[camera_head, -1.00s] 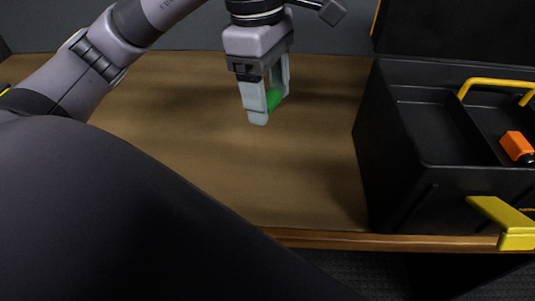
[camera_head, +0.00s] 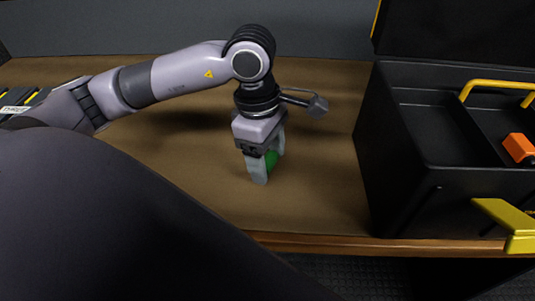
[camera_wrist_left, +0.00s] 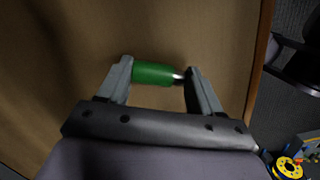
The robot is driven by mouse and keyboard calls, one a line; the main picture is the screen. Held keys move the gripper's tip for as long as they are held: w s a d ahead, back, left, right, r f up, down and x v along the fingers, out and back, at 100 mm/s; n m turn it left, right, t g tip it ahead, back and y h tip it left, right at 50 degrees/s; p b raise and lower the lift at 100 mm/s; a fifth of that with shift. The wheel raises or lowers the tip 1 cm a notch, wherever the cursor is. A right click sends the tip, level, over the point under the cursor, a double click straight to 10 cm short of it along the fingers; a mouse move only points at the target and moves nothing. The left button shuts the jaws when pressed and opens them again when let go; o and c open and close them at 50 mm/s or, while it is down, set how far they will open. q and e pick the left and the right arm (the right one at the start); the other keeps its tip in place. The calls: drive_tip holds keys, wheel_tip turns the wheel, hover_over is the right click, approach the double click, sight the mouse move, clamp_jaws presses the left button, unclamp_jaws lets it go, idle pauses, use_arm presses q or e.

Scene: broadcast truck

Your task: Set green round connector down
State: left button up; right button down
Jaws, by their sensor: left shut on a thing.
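The green round connector (camera_head: 271,160) is held between the fingers of my left gripper (camera_head: 267,168), low over the wooden worktop (camera_head: 190,170). In the left wrist view the connector (camera_wrist_left: 153,73) lies crosswise between the two fingertips (camera_wrist_left: 158,78), with a shiny metal end at the right finger. The left gripper is shut on it and points down. In the head view a finger hides part of the connector. I cannot tell whether it touches the worktop. My right gripper is not in view.
A black toolbox (camera_head: 400,190) with a yellow handle (camera_head: 497,86) stands open at the right, with an orange item (camera_head: 518,148) in its tray. The worktop's front edge (camera_head: 330,243) is close to the gripper. Bare worktop lies around the gripper.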

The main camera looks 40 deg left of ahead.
use_arm(q)
drive_tip(key=shift+f, duration=0.15)
drive_tip(key=o, duration=1)
drive_tip(key=shift+o, duration=0.2)
wheel_tip(320, 180, up, 12)
drive_tip(key=a, duration=0.1)
drive_tip(key=shift+s+a+p, duration=0.15)
drive_tip(key=shift+a+p, duration=0.1)
drive_tip(key=shift+p, duration=0.1)
